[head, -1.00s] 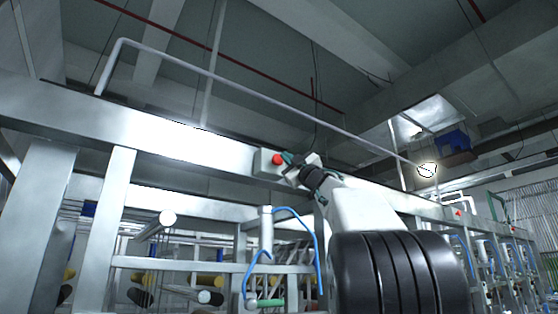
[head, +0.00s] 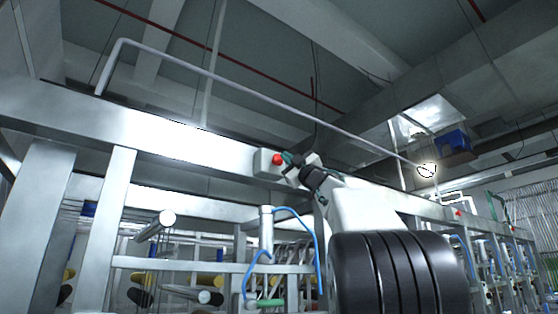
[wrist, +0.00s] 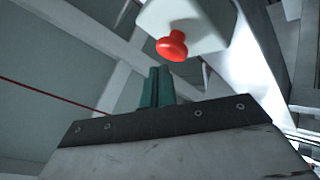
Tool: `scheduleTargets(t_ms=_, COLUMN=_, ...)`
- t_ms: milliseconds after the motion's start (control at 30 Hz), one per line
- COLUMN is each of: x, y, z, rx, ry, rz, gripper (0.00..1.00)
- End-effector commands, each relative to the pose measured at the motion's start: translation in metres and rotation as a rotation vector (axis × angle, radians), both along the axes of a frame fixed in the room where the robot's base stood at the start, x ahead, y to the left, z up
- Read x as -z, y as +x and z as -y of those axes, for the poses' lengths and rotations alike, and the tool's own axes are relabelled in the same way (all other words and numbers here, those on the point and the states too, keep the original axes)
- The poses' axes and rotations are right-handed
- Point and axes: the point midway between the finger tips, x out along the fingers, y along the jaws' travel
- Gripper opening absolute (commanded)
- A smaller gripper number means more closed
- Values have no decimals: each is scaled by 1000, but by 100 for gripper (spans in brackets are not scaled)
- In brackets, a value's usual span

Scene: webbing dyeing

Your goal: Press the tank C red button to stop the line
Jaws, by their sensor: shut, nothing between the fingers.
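The red button (head: 277,159) sits on a pale control box (head: 264,166) fixed to the front of the metal beam. In the wrist view the red mushroom button (wrist: 172,46) stands out from the white box (wrist: 200,22). My gripper (head: 288,158) is just to the right of the button in the head view. In the wrist view its green fingers (wrist: 158,86) are together with nothing between them, their tips just below the button. A small gap seems to show between tips and button; I cannot tell the depth. No tank label is readable.
A long metal beam (head: 150,133) runs across the machine, with a grey pipe rail (head: 260,98) above it. Blue hoses (head: 318,245) and rollers (head: 160,222) lie below. Another small red button (head: 458,213) shows farther right on the beam.

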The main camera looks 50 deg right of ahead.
Motion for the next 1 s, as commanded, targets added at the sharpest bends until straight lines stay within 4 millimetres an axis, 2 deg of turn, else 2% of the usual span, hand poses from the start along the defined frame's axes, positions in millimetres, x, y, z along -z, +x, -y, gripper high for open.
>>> scheduleTargets(t_ms=533, x=0, y=0, z=0, rx=0, ry=0, rz=0, gripper=0)
scheduleTargets(t_ms=1000, x=0, y=8, z=2, rx=0, ry=0, rz=0, gripper=0)
